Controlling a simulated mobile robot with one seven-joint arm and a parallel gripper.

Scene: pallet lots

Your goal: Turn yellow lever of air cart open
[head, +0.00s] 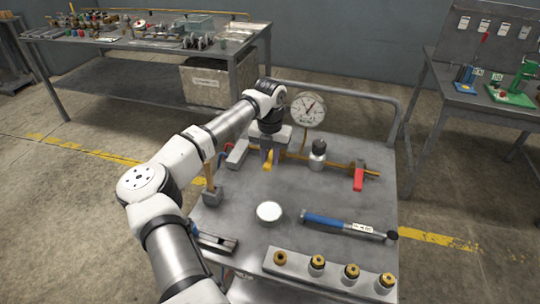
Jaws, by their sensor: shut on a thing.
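The air cart (300,205) has a grey metal top with a brass pipe along its back part. The yellow lever (268,160) sits on the pipe at the left, below my gripper. My gripper (269,152) points down at the lever and is shut on it; the fingers hide part of the lever and its valve. A red lever (359,179) hangs toward the front at the pipe's right end. A round pressure gauge (308,109) stands behind the pipe, its needle pointing to the upper right.
A blue-handled tool (340,223), a white round dish (269,211) and a rail with several brass fittings (330,272) lie on the cart. A dark-capped cylinder (318,155) stands between the levers. A cluttered workbench (150,45) is behind left, another bench (490,100) at right.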

